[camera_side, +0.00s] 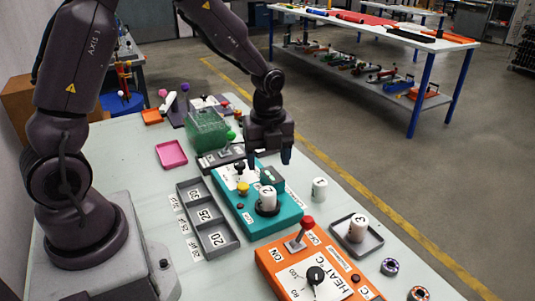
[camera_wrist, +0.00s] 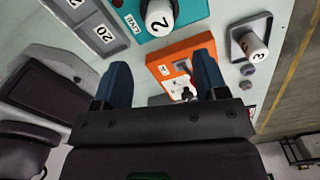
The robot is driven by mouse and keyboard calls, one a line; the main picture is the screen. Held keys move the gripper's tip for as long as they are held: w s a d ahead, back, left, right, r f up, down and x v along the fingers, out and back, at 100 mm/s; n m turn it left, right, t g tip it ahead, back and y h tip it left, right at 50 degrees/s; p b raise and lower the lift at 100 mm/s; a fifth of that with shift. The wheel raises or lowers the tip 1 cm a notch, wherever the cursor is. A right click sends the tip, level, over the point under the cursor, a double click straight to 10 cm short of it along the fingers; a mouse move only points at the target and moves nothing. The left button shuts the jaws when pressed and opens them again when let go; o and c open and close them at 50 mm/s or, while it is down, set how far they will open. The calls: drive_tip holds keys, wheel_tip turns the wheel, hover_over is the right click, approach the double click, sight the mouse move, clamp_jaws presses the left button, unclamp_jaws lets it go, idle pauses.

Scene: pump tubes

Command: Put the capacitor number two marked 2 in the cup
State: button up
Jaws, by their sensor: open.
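The capacitor marked 2 (camera_side: 268,198) is a white cylinder standing upright in a dark round holder on the teal box (camera_side: 284,222). It also shows at the top of the wrist view (camera_wrist: 159,19). My gripper (camera_side: 269,159) is above the far end of the teal box, behind the capacitor in the side view and apart from it. Its two blue fingers are spread with nothing between them, and they show in the wrist view too (camera_wrist: 162,75). I cannot tell which thing is the cup; no plain cup stands out.
A capacitor marked 3 (camera_side: 358,230) stands in a grey square tray (camera_side: 376,241). Another white cylinder (camera_side: 319,189) stands on the table. The orange heater box (camera_side: 268,263), a long grey sorting tray (camera_side: 227,246) and a green clear bin (camera_side: 207,130) surround the work.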

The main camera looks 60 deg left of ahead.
drive_tip(key=s+d+r+n+t, duration=0.2)
drive_tip(key=s+r+n, duration=0.6)
drive_tip(key=r+n, duration=0.1)
drive_tip(key=s+d+r+n+t, duration=0.2)
drive_tip(key=s+r+n, duration=0.6)
drive_tip(key=n, duration=0.4)
drive_tip(key=shift+s+d+r+t, duration=0.15)
drive_tip(key=shift+d+r+t, duration=0.2)
drive_tip(key=shift+r+t, duration=0.45)
